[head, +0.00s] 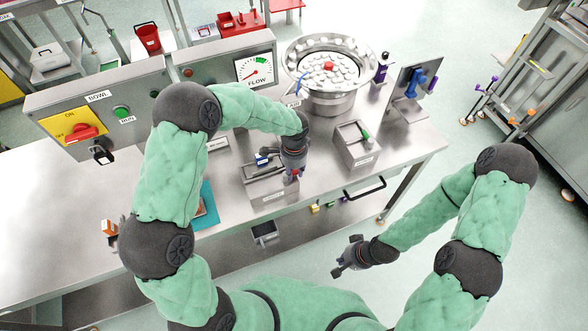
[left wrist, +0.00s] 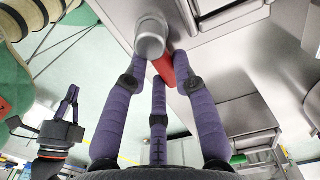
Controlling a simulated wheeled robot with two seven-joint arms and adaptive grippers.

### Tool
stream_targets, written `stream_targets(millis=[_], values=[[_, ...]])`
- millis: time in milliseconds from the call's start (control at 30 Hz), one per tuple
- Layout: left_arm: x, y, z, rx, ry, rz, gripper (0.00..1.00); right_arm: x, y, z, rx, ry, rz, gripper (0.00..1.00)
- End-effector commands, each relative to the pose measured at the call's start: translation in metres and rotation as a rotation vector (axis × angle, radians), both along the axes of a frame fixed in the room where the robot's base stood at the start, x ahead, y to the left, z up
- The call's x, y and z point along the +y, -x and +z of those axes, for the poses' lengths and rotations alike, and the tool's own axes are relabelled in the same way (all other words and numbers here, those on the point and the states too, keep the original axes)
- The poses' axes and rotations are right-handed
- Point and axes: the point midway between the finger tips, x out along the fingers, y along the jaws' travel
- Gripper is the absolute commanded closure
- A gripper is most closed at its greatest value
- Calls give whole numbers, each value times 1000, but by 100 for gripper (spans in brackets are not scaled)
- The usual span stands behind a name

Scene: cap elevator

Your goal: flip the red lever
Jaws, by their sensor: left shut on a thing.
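The red lever (head: 295,173) shows as a small red spot at the front right of a grey metal box on the bench. In the left wrist view the red lever (left wrist: 165,70) lies between my purple fingers, beside a grey rounded metal end (left wrist: 150,42). My left gripper (head: 291,174) is shut on the red lever and hides most of it in the head view. My right gripper (head: 347,258) is open and empty, in front of the bench; it also shows at the left of the left wrist view (left wrist: 70,100).
A second box (head: 355,152) with a green lever stands to the right. A round bowl (head: 328,95) full of caps stands at the back. A yellow panel (head: 65,115) with a red switch is at the left. Bare bench lies far left.

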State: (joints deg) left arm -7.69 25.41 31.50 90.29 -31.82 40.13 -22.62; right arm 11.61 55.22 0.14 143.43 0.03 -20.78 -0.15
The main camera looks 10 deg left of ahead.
Motion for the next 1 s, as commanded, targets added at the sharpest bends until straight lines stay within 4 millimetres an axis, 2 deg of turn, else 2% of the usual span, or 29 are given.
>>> stream_targets(millis=[467,500,567,867,1000], values=[[0,0,0,-2,0,-14,100,0,0,0,0,0,0,100],[0,0,0,-2,0,-14,61,0,0,0,0,0,0,100],[0,0,0,-1,0,-13,48,0,0,0,0,0,0,100],[0,0,0,-1,0,-11,48,0,0,0,0,0,0,100],[0,-1,8,-3,1,-11,48,0,0,0,0,0,0,100]])
